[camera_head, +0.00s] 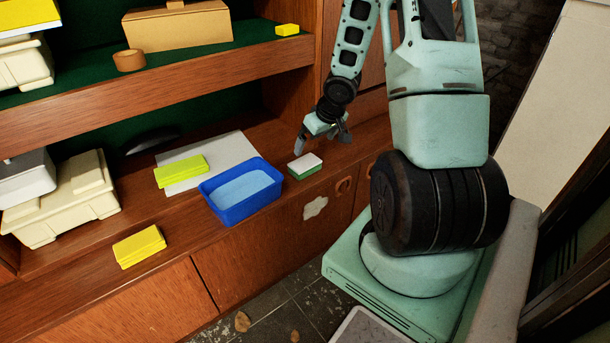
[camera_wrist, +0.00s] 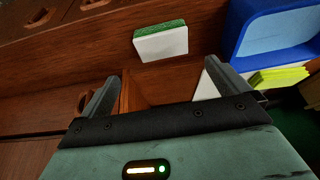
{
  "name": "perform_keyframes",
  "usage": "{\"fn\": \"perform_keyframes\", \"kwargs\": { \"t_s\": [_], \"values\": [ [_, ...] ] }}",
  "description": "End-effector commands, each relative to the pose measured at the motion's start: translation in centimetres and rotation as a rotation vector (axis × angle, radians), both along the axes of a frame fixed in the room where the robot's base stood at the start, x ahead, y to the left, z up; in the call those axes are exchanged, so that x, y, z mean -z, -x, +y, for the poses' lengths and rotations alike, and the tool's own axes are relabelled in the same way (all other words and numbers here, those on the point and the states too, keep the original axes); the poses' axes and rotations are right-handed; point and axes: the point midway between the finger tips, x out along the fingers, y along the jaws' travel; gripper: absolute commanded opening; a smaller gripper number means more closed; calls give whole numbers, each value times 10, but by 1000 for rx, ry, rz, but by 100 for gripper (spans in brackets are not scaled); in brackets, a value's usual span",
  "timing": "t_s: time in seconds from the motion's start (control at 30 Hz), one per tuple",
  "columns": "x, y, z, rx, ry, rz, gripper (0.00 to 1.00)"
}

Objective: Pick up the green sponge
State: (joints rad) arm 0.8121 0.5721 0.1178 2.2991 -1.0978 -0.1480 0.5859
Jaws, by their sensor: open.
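The green sponge (camera_head: 304,169) has a white top face and lies on the wooden shelf, just right of the blue tub. It also shows in the wrist view (camera_wrist: 161,42), lying beyond my fingertips with its white face and a green strip visible. My gripper (camera_head: 322,142) hangs above the shelf, behind and slightly right of the sponge in the head view. In the wrist view my gripper (camera_wrist: 162,75) is open with nothing between its fingers. The sponge is apart from both fingers.
A blue tub (camera_head: 214,205) with light blue contents stands close left of the sponge. A yellow-green pad stack (camera_head: 181,171) lies on a grey sheet (camera_head: 226,149). A yellow block (camera_head: 139,246) and a cream bin (camera_head: 68,213) are farther left. An upper shelf (camera_head: 190,84) overhangs behind.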

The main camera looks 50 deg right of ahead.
Motion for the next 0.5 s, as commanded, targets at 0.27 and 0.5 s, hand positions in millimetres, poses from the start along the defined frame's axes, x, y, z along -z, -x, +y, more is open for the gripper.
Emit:
{"fn": "perform_keyframes", "kwargs": {
  "t_s": [0.27, 0.5],
  "values": [
    [51, -19, -3, -1, 0, 0, 100],
    [60, -25, -4, 0, 1, -1, 100]
  ]
}}
